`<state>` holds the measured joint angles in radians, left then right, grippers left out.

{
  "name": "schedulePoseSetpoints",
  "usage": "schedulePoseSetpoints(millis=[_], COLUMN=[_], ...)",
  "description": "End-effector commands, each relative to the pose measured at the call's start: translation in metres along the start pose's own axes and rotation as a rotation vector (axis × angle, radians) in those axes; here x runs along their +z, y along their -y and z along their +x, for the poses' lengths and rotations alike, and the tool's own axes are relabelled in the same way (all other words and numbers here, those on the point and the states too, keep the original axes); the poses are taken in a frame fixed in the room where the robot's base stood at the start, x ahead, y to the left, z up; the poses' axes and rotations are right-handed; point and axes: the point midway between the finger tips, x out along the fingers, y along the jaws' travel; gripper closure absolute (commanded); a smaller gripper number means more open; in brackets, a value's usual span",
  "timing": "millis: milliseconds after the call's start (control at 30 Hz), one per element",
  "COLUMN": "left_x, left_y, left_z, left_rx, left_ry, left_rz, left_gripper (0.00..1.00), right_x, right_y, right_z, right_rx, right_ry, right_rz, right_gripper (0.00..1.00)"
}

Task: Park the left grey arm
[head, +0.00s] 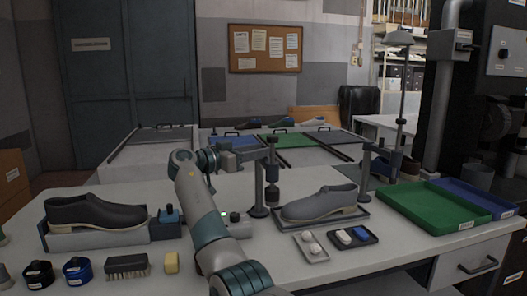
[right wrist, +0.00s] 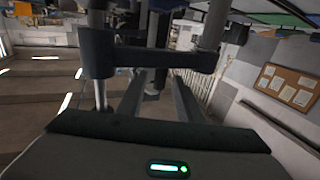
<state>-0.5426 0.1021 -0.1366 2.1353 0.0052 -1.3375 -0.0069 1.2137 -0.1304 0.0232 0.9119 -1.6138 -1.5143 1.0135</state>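The left grey arm (head: 253,153) is a swing bar on a dark post on the table, with a dark cylinder (head: 272,186) hanging from its end, left of the grey shoe. In the right wrist view the bar (right wrist: 150,60) crosses close in front of the camera, between two upright cylinders. My right gripper (head: 226,157) is at the bar's left side. In the wrist view its two fingers (right wrist: 158,95) stand apart, with a gap between them. Whether they touch the bar is unclear. My left gripper is out of view.
A grey shoe (head: 320,203) sits on a dark tray beside the post. A dark shoe (head: 95,212) stands on a grey block at left. A second post with an arm (head: 385,160) stands at right, near a green tray (head: 435,209). Tins, a brush (head: 126,265) and small dishes line the front.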

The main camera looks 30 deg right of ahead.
Motion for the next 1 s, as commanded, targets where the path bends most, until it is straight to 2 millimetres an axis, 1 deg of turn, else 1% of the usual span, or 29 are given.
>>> schedulePoseSetpoints(millis=[33,167,300,533,700,833,1000], left_x=[-0.001,-0.002,0.0,0.0,-0.004,-0.006,-0.008], left_y=[0.0,0.0,0.0,0.0,-0.003,-0.005,-0.006], left_z=[-0.002,-0.01,-0.026,-0.042,-0.04,-0.04,-0.039], left_rx=[0.0,-0.001,-0.002,-0.003,0.005,0.009,0.012], left_ry=[-0.002,-0.005,-0.004,-0.008,-0.029,-0.041,-0.05], left_rz=[0.0,0.0,-0.003,-0.003,0.0,0.001,0.002], left_gripper=[0.57,0.57,0.57,0.57,0.57,0.57,0.57], right_x=[0.001,0.001,0.0,0.001,0.0,0.0,0.0], right_y=[0.001,0.001,0.001,0.001,0.001,0.001,0.0], right_z=[-0.008,-0.029,-0.057,-0.104,-0.134,-0.149,-0.158], right_rx=[-0.003,-0.003,-0.004,-0.005,-0.003,-0.003,-0.002], right_ry=[0.0,-0.001,-0.002,-0.001,-0.001,-0.001,-0.001], right_rz=[0.001,0.001,0.001,0.0,-0.001,0.0,0.0], right_gripper=[0.68,0.68,0.68,0.68,0.68,0.68,0.68])
